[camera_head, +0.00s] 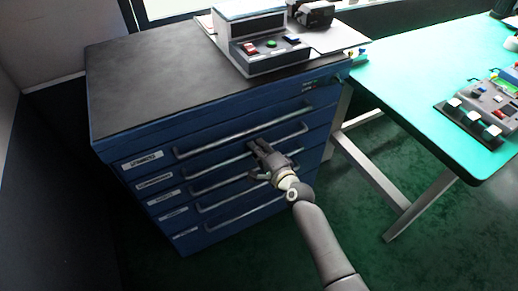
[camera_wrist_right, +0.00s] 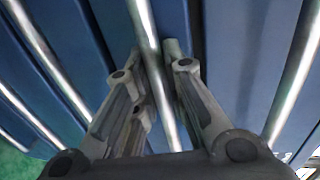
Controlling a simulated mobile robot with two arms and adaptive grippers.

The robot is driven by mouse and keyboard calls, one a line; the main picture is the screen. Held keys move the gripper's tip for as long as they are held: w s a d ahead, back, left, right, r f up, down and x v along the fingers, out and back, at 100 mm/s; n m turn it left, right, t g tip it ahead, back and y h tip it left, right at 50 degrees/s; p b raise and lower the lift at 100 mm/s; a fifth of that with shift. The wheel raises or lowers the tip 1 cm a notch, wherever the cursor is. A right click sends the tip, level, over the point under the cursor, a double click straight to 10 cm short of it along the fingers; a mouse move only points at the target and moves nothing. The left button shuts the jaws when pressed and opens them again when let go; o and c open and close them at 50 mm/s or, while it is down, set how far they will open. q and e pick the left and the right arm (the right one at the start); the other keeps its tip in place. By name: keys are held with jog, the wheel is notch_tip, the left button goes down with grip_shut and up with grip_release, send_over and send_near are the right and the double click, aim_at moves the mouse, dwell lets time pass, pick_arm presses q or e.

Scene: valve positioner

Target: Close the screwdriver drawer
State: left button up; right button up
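The blue cabinet (camera_head: 130,170) has a stack of several drawers with long metal handles and small labels on the left. The second label (camera_head: 153,183) is long but too small to read surely, so I cannot confirm which drawer is the screwdriver drawer. All fronts look about flush, with no clear gap. My right gripper (camera_head: 260,148) is at the second drawer's handle (camera_head: 220,162). In the right wrist view the handle bar (camera_wrist_right: 148,25) runs between the fingertips (camera_wrist_right: 155,50), which look closed on it. My left gripper is not in view.
A control box (camera_head: 270,55) and a dark device (camera_head: 311,13) stand on the cabinet top. A green-topped table (camera_head: 430,80) with a button panel (camera_head: 485,110) is at the right, its metal legs (camera_head: 375,175) near my right arm. The floor before the drawers is clear.

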jog(key=o, duration=0.4)
jog(key=shift+w+a+r, duration=0.1)
jog(key=shift+w, duration=0.05)
jog(key=v, duration=1.2)
jog(key=s+d+f+n+g+h+p, duration=0.1)
jog(key=s+d+f+n+g, duration=0.2)
jog(key=f, duration=0.7)
jog(key=s+d+f+n+g+h, duration=0.1)
jog(key=s+d+f+h, duration=0.1)
jog(key=s+f, duration=0.5)
jog(key=s+d+f+n+g+h+p, duration=0.1)
jog(key=s+d+f+n+g, duration=0.15)
jog(key=f, duration=0.95)
jog(key=s+d+f+n+g+h, duration=0.1)
jog(key=s+d+f, duration=0.3)
jog(key=s, duration=0.6)
jog(key=s+d+f+n+g+h, duration=0.1)
jog(key=s+d+f+n+g, duration=0.2)
jog(key=s+f, duration=0.3)
jog(key=s+d+f+n+g+h, duration=0.1)
jog(key=s+d+f+n, duration=0.3)
jog(key=s, duration=1.1)
jog(key=shift+s+d+f+g+h+p, duration=0.2)
jog(key=shift+d+f+g+h+p, duration=0.3)
jog(key=shift+d+f, duration=0.35)
